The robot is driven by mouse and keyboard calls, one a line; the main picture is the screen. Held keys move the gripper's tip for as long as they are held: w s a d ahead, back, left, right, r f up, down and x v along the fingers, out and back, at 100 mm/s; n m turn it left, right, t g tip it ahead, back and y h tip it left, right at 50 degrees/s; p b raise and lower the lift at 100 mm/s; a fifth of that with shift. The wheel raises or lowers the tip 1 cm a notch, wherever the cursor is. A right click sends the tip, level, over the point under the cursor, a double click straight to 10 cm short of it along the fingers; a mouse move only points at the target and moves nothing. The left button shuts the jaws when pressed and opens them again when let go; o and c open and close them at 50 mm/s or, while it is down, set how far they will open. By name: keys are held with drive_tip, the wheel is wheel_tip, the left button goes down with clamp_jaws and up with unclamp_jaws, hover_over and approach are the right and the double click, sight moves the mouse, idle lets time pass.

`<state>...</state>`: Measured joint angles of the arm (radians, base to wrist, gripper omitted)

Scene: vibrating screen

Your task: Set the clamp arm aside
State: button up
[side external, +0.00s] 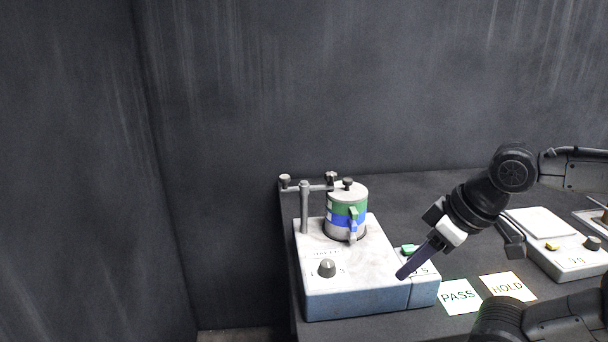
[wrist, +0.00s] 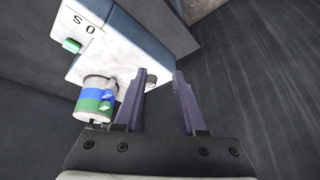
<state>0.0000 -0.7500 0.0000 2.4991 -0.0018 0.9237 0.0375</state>
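The clamp arm (side external: 317,188) is a thin grey bar with dark knobs, carried by an upright post (side external: 304,212) on the shaker base (side external: 350,290). In the wrist view the canister (wrist: 96,98) is left of my fingers, and the clamp arm is mostly hidden. In the side view my gripper (side external: 404,273) points down and left over the front right of the base, apart from the clamp arm. The wrist view shows my gripper (wrist: 163,75) open, with nothing between the fingers.
A dial (side external: 327,268) and a green button (side external: 409,250) sit on the base. PASS (side external: 460,296) and HOLD (side external: 508,287) cards lie to its right. A scale (side external: 565,255) stands farther right. The table (side external: 400,195) behind the base is clear.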

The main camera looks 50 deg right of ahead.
drive_tip(key=shift+m, duration=0.5)
drive_tip(key=r, duration=0.2)
drive_tip(key=w+r, duration=0.1)
drive_tip(key=r, duration=0.1)
drive_tip(key=shift+w+d+r, duration=0.15)
drive_tip(key=shift+d+r, duration=0.05)
drive_tip(key=c, duration=0.5)
drive_tip(key=shift+m+h, duration=0.4)
drive_tip(key=shift+m, duration=0.3)
drive_tip(key=w+r, duration=0.1)
drive_tip(key=r, duration=0.1)
drive_tip(key=w+r, duration=0.2)
drive_tip(key=r, duration=0.1)
drive_tip(key=w+d+r, duration=0.1)
drive_tip(key=w+r, duration=0.1)
drive_tip(key=shift+r, duration=0.4)
clamp_jaws()
drive_tip(key=w+d+r+m, duration=0.2)
drive_tip(key=w+d+r, duration=0.1)
drive_tip(key=w+r, duration=0.7)
drive_tip(key=w+d+f+m+g+h, duration=0.1)
drive_tip(key=w+d+m, duration=0.15)
drive_tip(key=w, duration=1.05)
drive_tip(key=w+d+f+g, duration=0.1)
drive_tip(key=w+d+f, duration=0.1)
drive_tip(key=w+f, duration=0.4)
drive_tip(key=shift+w+f+h, duration=0.3)
drive_tip(key=shift+w+f, duration=0.1)
drive_tip(key=shift+w, duration=0.05)
drive_tip(key=shift+d, duration=0.1)
